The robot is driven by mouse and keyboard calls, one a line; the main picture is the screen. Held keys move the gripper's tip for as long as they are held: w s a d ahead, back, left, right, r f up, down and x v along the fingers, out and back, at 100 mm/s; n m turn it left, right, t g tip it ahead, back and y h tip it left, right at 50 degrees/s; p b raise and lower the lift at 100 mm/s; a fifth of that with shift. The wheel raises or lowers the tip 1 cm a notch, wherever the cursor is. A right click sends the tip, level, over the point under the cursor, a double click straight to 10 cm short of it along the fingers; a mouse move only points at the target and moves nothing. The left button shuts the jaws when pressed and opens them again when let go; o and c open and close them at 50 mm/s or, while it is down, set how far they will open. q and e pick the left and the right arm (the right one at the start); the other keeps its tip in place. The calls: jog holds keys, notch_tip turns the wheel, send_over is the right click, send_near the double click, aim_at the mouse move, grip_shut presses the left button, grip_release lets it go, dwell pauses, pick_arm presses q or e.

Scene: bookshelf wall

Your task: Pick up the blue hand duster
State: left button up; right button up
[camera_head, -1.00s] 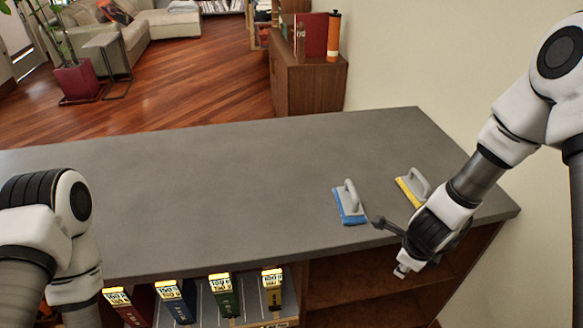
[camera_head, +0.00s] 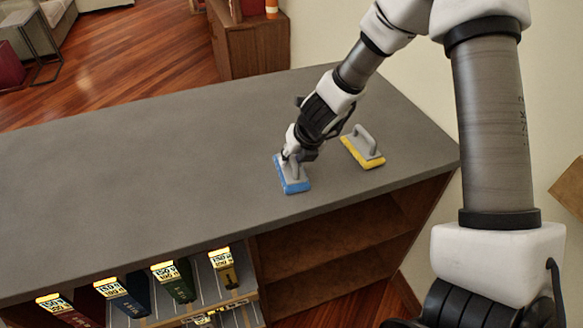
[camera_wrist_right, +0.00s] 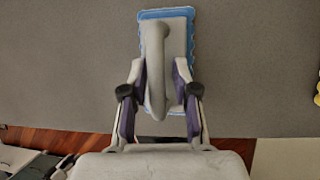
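The blue hand duster (camera_head: 292,183) lies flat on the grey top near its front edge, with a grey body, grey handle and blue pad. My right gripper (camera_head: 293,152) is down over its handle and hides part of it in the head view. In the right wrist view, the two fingers (camera_wrist_right: 157,85) are on either side of the handle (camera_wrist_right: 155,55), with narrow gaps that make them look open around it. The duster's blue rim (camera_wrist_right: 168,12) shows beyond the fingertips. My left gripper is not in view.
A yellow hand duster (camera_head: 363,150) lies to the right of the blue one, close to my right arm. Several books (camera_head: 175,283) stand in the shelf below the front edge. The grey top (camera_head: 120,170) is clear to the left.

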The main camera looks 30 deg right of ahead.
jog(key=shift+s+a+r, duration=0.1)
jog(key=shift+c, duration=0.4)
grip_shut()
jog(key=shift+r, duration=0.15)
